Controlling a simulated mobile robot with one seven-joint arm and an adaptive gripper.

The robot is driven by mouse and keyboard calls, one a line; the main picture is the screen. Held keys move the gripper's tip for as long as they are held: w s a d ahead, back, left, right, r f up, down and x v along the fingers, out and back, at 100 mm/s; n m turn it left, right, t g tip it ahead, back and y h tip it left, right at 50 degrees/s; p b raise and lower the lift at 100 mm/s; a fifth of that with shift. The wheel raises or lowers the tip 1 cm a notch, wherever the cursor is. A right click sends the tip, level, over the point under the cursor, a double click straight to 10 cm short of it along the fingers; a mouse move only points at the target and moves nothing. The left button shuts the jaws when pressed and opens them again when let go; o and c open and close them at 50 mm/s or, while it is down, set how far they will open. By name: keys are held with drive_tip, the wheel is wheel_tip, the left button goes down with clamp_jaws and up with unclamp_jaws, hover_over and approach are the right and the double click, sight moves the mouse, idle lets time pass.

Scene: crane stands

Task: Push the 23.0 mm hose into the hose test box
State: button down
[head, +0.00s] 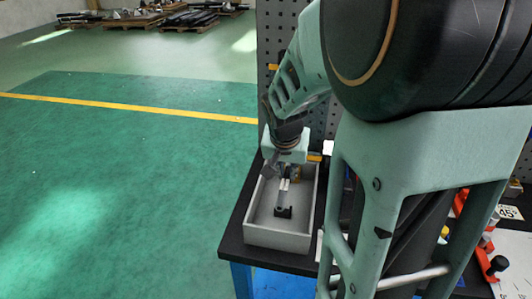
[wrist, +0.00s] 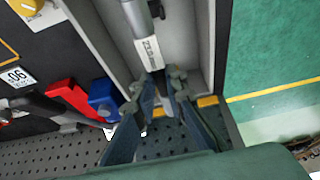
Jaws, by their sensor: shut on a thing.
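The hose test box is a grey open-topped box (head: 277,240) on a black table top, and its pale walls also show in the wrist view (wrist: 98,34). The hose (head: 283,186) lies inside the box, a grey tube with a white printed label, running toward a small black block (head: 284,212) on the box floor. In the wrist view the hose (wrist: 139,18) runs from the top edge down to my fingers. My gripper (wrist: 162,82) is shut on the hose near its labelled end. The contact is partly hidden by the fingers. The label print is too small to read.
A perforated panel (head: 275,25) stands behind the box. Red (wrist: 66,94) and blue (wrist: 103,98) parts sit beside the box in the wrist view. Open green floor (head: 120,200) lies left of the table, and loaded pallets (head: 150,18) stand far back.

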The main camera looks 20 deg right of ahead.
drive_tip(key=shift+f+b, duration=3.95)
drive_tip(key=shift+f, duration=0.35)
drive_tip(key=shift+w+d, duration=0.15)
drive_tip(key=shift+w, duration=0.15)
drive_tip(key=shift+w+d, duration=0.75)
drive_tip(key=shift+w, duration=0.25)
drive_tip(key=shift+w+d, duration=0.1)
drive_tip(key=shift+w, duration=0.1)
drive_tip(key=c, duration=1.9)
unclamp_jaws()
drive_tip(key=v, duration=0.7)
drive_tip(key=shift+s+r, duration=0.15)
drive_tip(key=shift+r, duration=0.05)
